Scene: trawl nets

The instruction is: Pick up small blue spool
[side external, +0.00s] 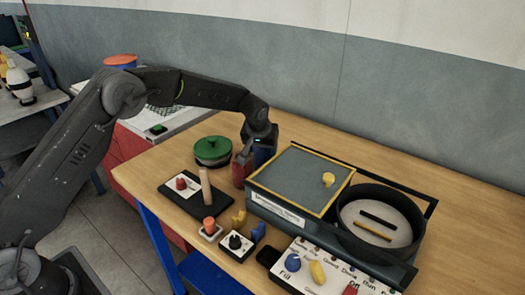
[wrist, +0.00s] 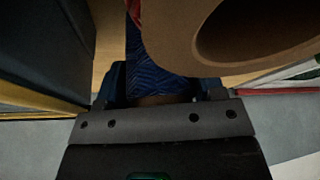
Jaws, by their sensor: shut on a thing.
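The small blue spool (side external: 262,156) shows in the side view just under my gripper (side external: 262,142), behind the grey box with the yellow-edged top. In the wrist view, its blue wound side (wrist: 152,78) lies between the fingers of my gripper (wrist: 162,92), which is shut on it. A large tan disc with a dark hole (wrist: 165,40) covers much of the upper right of that view; it looks like a spool end. The side view does not show clearly whether the blue spool touches the table.
A red spool (side external: 240,172) stands close to the left of the blue one. The grey box (side external: 298,178) is close on the right, with a round black-rimmed tray (side external: 345,228) beyond. A green-topped reel (side external: 212,150) and a black board with a wooden peg (side external: 190,200) are leftward.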

